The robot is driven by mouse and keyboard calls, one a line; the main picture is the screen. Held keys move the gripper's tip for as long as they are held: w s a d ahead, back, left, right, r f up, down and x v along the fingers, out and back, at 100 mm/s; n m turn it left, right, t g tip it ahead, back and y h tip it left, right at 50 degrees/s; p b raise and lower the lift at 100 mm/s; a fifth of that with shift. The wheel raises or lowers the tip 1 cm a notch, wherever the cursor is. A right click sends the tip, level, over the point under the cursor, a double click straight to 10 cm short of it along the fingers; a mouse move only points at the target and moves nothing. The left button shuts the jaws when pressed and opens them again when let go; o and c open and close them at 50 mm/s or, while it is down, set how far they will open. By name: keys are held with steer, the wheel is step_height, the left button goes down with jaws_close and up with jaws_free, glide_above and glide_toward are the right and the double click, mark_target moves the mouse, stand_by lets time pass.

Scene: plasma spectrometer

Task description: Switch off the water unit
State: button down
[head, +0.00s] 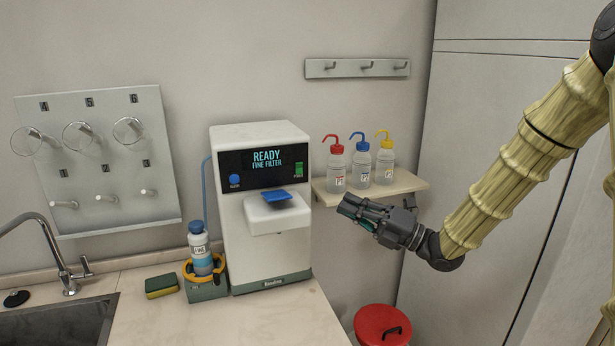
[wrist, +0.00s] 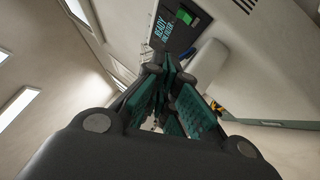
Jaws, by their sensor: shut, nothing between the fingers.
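The water unit (head: 262,210) is a white box standing on the counter, with a black front panel. Its display (head: 267,159) reads "READY FINE FILTER". A green power switch (head: 299,169) is at the panel's right, and a blue round knob (head: 235,181) is at its left. A blue paddle (head: 278,197) sits on the spout block below. My gripper (head: 343,207) is shut and empty, to the right of the unit, apart from it and in front of the bottle shelf. In the wrist view, the shut fingers (wrist: 165,75) point toward the unit, whose green switch (wrist: 184,16) shows beyond them.
A shelf (head: 413,186) with three wash bottles (head: 360,166) is just behind my gripper. A filter bottle (head: 200,250) in a holder and a sponge (head: 161,286) stand left of the unit. A sink (head: 60,322) is at far left, a red bin (head: 380,325) below right.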

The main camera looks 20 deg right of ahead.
mark_target(299, 168)
steer(key=w+a+r+p, duration=0.3)
steer(key=w+a+p, duration=0.3)
steer(key=w, duration=0.5)
steer(key=shift+w+a+r+p, duration=0.3)
steer(key=shift+a+p, duration=0.1)
steer(key=shift+a, duration=0.35)
